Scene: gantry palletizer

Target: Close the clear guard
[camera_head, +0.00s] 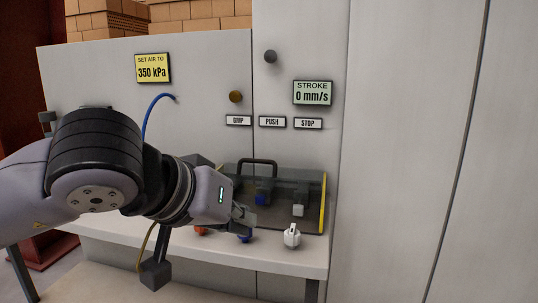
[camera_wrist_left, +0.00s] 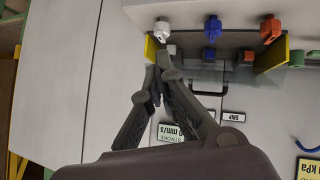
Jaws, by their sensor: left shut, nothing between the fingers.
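The clear guard (camera_head: 315,190) is a smoky see-through panel with a yellow edge and a dark handle (camera_head: 258,162) at its top. In the head view it stands up against the grey cabinet, behind the knobs on the ledge. The white knob (camera_head: 292,236) is uncovered in front of it; a blue knob (camera_head: 245,238) is partly behind my gripper. My left gripper (camera_head: 243,218) is shut and empty, in front of the guard. In the wrist view its fingers (camera_wrist_left: 158,70) are near one yellow end (camera_wrist_left: 150,48); whether they touch is unclear. My right gripper is out of view.
An orange knob (camera_wrist_left: 270,28) stands in line with the others, with a green part (camera_wrist_left: 313,55) at the row's end. Labels and gauges such as the stroke display (camera_head: 312,93) are on the cabinet. The white ledge (camera_head: 270,256) is bare in front.

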